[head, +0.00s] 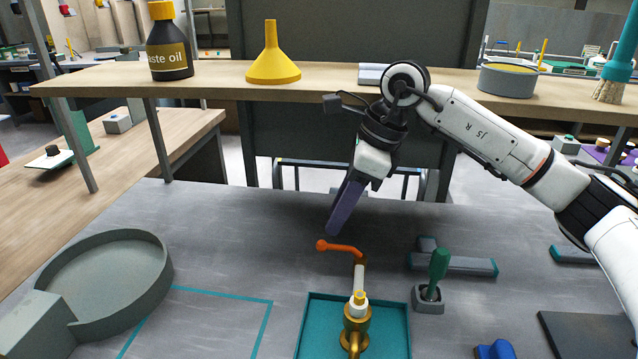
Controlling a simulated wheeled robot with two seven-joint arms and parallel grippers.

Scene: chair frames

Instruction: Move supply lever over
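The lever (342,248) is orange with a round knob at its left end. It sits on top of a pale upright pipe with a brass fitting (355,325) below, and points left in the head view. The pipe stands over a teal tray (397,325). My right gripper (335,232) reaches down from the upper right, with its purple fingers just above and behind the lever, apparently apart from it. The fingers overlap in this view, so their opening is hidden. Nothing shows held in them. My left gripper is not in view.
A green-handled tool (437,268) stands in a grey base right of the pipe. Grey bars with teal ends (455,263) lie behind it. A round grey basin (105,275) is at left. A raised shelf (215,80) holds a waste oil bottle (168,50) and yellow funnel (272,60).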

